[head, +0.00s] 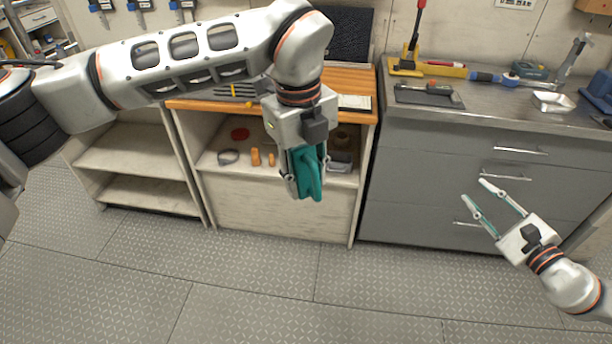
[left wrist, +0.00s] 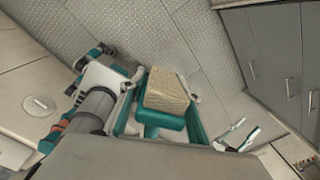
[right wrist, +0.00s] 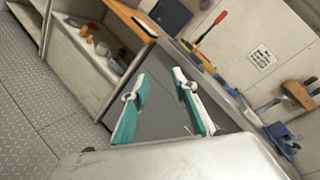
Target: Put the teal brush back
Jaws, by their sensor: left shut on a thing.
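The teal brush (head: 311,175) is in my left gripper (head: 304,196), which is shut on it and points down in front of the wooden-topped shelf unit. In the left wrist view the brush (left wrist: 160,119) shows a teal body and a block of tan bristles (left wrist: 167,90). Part of the brush is hidden by the gripper in the head view. My right gripper (head: 474,190) is open and empty, in front of the grey drawers. Its two spread fingers also show in the right wrist view (right wrist: 160,82).
An open shelf (head: 215,178) holds a grey ring (head: 228,157), a red disc (head: 240,134) and small orange pieces (head: 256,157). The steel counter (head: 480,115) bears several tools and a white tray (head: 553,102). Lower empty shelves stand at left. The floor in front is clear.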

